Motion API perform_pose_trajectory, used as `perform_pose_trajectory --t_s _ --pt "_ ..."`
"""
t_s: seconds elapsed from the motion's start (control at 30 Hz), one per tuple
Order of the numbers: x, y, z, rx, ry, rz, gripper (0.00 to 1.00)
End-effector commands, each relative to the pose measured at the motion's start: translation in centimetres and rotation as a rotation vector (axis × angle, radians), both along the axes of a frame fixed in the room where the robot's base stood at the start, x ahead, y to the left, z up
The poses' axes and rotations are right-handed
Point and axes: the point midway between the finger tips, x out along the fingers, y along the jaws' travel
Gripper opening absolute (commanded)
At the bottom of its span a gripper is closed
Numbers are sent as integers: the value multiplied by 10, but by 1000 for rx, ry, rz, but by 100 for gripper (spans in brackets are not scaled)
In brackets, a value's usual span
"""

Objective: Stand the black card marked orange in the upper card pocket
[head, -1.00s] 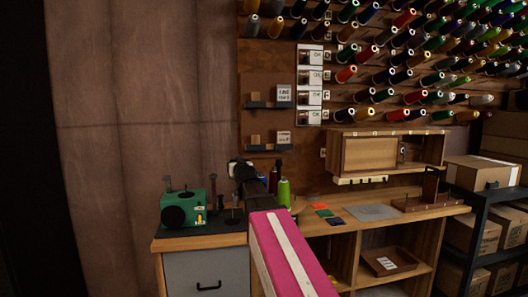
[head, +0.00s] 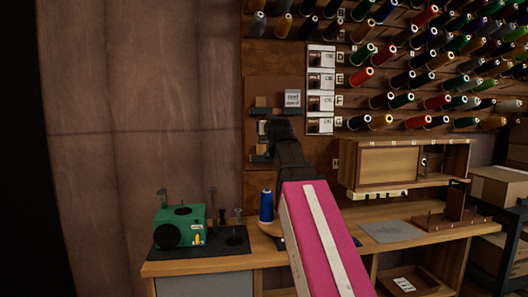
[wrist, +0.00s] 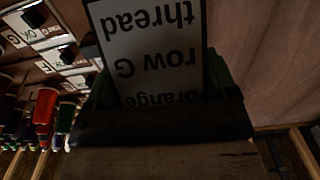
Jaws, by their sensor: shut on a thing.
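The black card (wrist: 150,50) has a white face reading "thread", "row G" and "orange", upside down in the wrist view. My gripper (head: 265,128) is shut on this card; the wrist view shows the dark jaw across the card's lower edge. In the head view the gripper is in front of the board, just below the upper card pocket (head: 262,111). The upper pocket is a dark ledge with a small wooden block and a white-faced card (head: 292,98) above it. The lower pocket (head: 260,157) is partly hidden by my arm. Contact between held card and pocket cannot be told.
Rows of thread spools (head: 430,80) fill the wall at right, beside several white label plates (head: 320,82). A blue spool (head: 266,206) and a green machine (head: 181,227) stand on the bench. A wooden cabinet (head: 388,161) is at right. The wall at left is clear.

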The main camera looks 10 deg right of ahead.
Motion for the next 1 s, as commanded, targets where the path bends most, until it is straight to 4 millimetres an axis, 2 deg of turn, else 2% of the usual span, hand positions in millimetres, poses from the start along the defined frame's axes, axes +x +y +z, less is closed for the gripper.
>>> perform_pose_trajectory --t_s 0.17,0.6,0.87,1.0 --pt "27 0 1 0 2 0 53" --pt "126 0 1 0 2 0 53" --pt "146 0 0 0 0 0 53" --pt "167 0 1 0 1 0 53"
